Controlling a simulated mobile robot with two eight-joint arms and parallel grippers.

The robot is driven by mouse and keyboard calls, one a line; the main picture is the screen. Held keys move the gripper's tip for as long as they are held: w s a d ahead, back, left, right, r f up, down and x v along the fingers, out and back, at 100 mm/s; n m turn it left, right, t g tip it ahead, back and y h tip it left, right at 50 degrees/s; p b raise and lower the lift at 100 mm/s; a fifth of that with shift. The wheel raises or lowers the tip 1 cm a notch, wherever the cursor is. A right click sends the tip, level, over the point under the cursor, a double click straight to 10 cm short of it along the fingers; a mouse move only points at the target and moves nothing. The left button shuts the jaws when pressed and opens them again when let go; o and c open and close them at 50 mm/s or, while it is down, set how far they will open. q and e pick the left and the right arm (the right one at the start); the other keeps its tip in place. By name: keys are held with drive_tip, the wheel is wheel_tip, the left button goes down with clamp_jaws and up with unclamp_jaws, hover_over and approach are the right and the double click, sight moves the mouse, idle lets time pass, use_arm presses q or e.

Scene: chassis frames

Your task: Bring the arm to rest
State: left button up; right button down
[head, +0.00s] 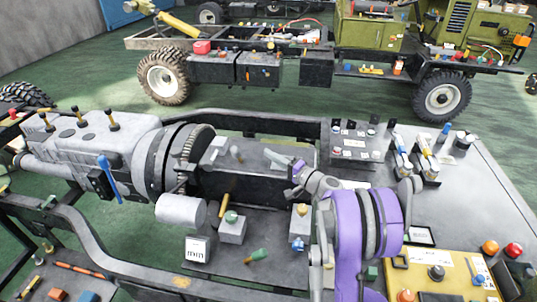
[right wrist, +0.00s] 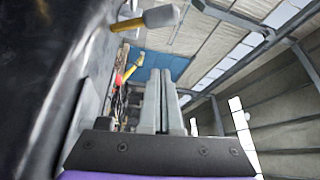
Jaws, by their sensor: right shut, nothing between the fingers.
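My right arm, purple and grey, comes up from the bottom right of the head view and bends left over the chassis frame. My right gripper (head: 278,158) is shut and empty, pointing left beside the dark box face of the frame. In the right wrist view, the two grey fingers (right wrist: 165,105) stand side by side, pressed together, with nothing between them. I cannot tell whether the gripper touches the frame. My left gripper is not in view.
A yellow panel (head: 445,268) with buttons lies at lower right. A grey plate (head: 470,200) carries small switches. A green truck chassis (head: 375,33) stands behind, with green floor between.

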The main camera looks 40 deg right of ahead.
idle(0.4)
drive_tip(key=s+a+f+n+g+y, duration=0.1)
drive_tip(key=s+a+n+g, duration=0.25)
drive_tip(key=a, duration=0.85)
drive_tip(key=s+a+f+n+g+y, duration=0.1)
drive_tip(key=s+a+n+g, duration=0.3)
drive_tip(key=a, duration=0.7)
drive_tip(key=s+a+f+n+g+h, duration=0.2)
drive_tip(key=s+f+n+h, duration=0.1)
drive_tip(key=s, duration=0.7)
drive_tip(key=s+a+f+n+g+h, duration=0.3)
drive_tip(key=s, duration=0.8)
drive_tip(key=shift+s+g+p, duration=0.25)
drive_tip(key=shift+g+p, duration=0.1)
drive_tip(key=shift+p, duration=0.1)
